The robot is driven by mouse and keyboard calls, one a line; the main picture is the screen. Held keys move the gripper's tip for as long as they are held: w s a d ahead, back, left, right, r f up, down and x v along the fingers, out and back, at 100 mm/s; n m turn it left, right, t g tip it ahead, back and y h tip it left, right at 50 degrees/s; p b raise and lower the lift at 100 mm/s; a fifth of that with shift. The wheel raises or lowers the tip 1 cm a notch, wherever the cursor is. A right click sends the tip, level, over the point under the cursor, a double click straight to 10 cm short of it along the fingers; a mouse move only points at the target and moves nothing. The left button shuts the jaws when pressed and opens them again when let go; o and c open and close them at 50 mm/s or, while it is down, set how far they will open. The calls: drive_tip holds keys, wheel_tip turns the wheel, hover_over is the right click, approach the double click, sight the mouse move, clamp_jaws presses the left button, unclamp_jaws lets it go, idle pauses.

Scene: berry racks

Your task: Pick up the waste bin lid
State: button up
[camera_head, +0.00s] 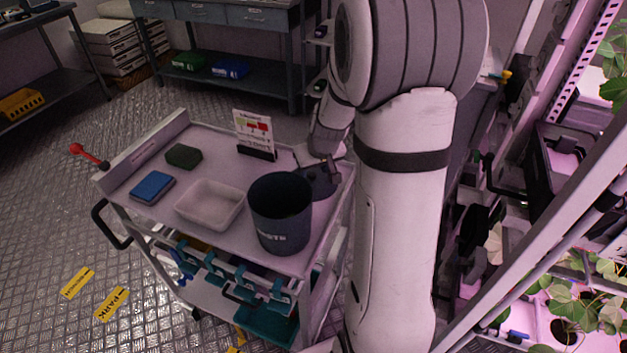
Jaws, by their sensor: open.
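The waste bin (281,222) is a dark, open-topped round tub with pale lettering, standing at the right front of the trolley top. The waste bin lid (320,187) is a dark round disc that appears to lie flat on the trolley top just behind and right of the bin, partly hidden by the bin and my gripper. My gripper (322,165) is open and low over the lid, coming from the upper right. My arm hides part of the view there. I cannot tell whether the fingers touch the lid.
The trolley top (225,162) also holds a white tray (210,203), a blue pad (152,187), a dark green pad (184,156) and a small sign stand (254,135). A plant rack (530,240) stands close on the right. Open metal floor (50,190) lies left.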

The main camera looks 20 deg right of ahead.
drive_tip(key=shift+x, duration=1.15)
clamp_jaws()
